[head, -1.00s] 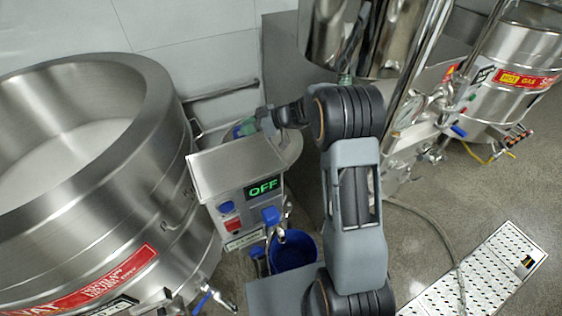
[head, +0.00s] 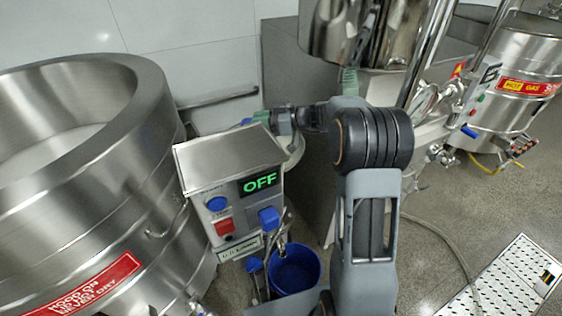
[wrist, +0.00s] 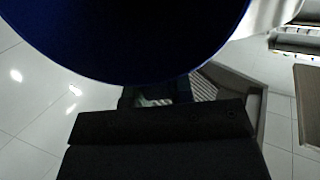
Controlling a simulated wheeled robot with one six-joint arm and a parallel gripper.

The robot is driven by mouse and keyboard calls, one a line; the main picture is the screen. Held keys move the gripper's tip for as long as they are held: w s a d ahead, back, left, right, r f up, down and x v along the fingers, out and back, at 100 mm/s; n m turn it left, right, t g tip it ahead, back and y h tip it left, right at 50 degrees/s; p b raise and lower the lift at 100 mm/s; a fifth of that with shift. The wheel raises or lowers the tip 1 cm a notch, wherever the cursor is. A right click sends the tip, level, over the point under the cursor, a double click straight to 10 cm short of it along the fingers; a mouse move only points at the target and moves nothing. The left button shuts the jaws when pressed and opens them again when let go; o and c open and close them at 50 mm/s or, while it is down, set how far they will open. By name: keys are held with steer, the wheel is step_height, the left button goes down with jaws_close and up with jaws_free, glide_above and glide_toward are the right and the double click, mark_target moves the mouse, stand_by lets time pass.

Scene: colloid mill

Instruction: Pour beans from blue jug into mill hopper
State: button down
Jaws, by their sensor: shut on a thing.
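The blue jug (wrist: 130,40) fills the top of the wrist view as a dark rounded shape, close to the camera. My gripper (wrist: 155,97) is shut on it. In the head view my gripper (head: 272,118) is behind the mill, and only a small blue bit of the jug (head: 247,121) shows there. The mill (head: 232,195) is a steel box with a green OFF display, a blue and a red button and a blue tap handle. A curved steel rim (head: 298,150), possibly of the hopper, shows behind the box; the hopper opening is hidden. No beans are visible.
A large steel vat (head: 110,190) stands close on the left. A blue bucket (head: 296,268) sits below the mill's tap. Steel vessels and pipes (head: 430,70) crowd the right. A hose (head: 450,250) and a perforated white panel (head: 510,275) lie on the floor.

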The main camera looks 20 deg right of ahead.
steer(key=shift+s+d+r+t+y+b, duration=0.15)
steer(key=shift+d+y+b, duration=0.35)
steer(key=shift+b, duration=0.85)
steer(key=shift+s+d+r+t+y+b, duration=0.15)
steer(key=shift+d+y+b, duration=0.35)
steer(key=shift+b, duration=0.85)
steer(key=shift+s+d+r+t+y+b, duration=0.1)
steer(key=shift+s+d+t+y+b, duration=0.3)
steer(key=shift+b, duration=0.95)
steer(key=shift+d+r+y+b, duration=0.45)
steer(key=shift+d+r, duration=0.15)
steer(key=shift+r, duration=0.25)
steer(key=shift+s+d+r+t+y+b, duration=0.15)
steer(key=shift+d+r+y+b, duration=0.3)
steer(key=shift+r, duration=0.25)
steer(key=shift+s+d+r+t+y+b, duration=0.15)
steer(key=shift+d+r+y+b, duration=0.25)
steer(key=shift+r, duration=0.3)
steer(key=shift+s+d+r+y+b, duration=0.15)
steer(key=shift+d+r+y+b, duration=0.15)
steer(key=shift+d+r, duration=0.3)
